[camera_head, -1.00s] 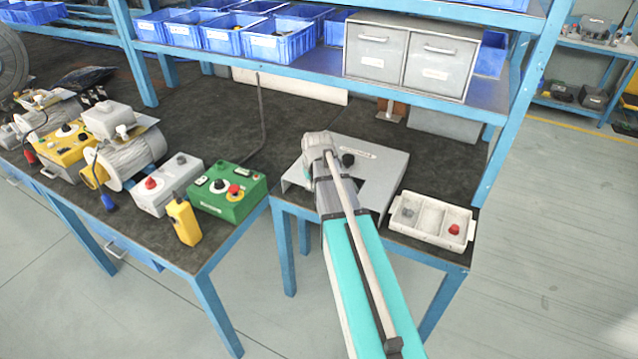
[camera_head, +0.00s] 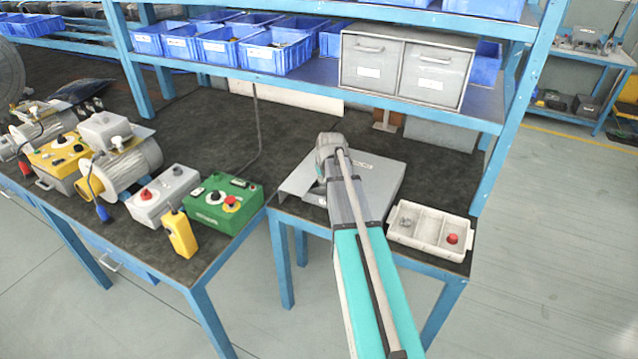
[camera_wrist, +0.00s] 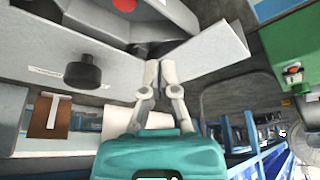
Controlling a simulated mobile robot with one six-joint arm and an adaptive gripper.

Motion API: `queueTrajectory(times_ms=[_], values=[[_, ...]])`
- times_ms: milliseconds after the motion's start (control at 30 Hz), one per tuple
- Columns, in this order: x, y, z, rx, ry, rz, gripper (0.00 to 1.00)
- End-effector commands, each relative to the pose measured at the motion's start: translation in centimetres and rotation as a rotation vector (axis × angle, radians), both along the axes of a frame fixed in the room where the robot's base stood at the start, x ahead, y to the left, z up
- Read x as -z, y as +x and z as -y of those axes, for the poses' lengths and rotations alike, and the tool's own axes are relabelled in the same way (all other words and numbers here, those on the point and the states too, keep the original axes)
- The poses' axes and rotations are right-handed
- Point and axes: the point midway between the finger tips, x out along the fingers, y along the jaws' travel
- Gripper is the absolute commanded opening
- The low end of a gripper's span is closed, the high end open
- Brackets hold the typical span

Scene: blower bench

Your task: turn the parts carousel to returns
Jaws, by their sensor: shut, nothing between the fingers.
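The grey housing (camera_head: 384,183) of what appears to be the parts carousel sits on the small side bench, largely behind my arm. In the wrist view its flat grey top (camera_wrist: 32,65) carries a white label and a black knob (camera_wrist: 83,72). An opening at the top of that view shows grey divider walls (camera_wrist: 205,45) and part of a red item (camera_wrist: 125,4) in a compartment. My gripper (camera_wrist: 158,68) is shut and empty, its fingertips at the divider walls; I cannot tell if they touch. The compartment names are not readable. The head view hides my gripper.
A green control box (camera_head: 205,208) and yellow pendant (camera_head: 180,234) are left. A grey drawer cabinet (camera_head: 408,38) and blue bins (camera_head: 240,60) sit on the shelf behind.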

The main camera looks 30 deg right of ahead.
Motion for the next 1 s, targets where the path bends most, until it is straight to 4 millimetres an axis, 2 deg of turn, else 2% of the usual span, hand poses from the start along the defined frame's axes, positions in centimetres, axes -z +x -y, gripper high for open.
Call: queueTrajectory(times_ms=[1000], values=[[7.7, 3.0, 0.2, -0.001, 0.001, 0.000, 0.00]])
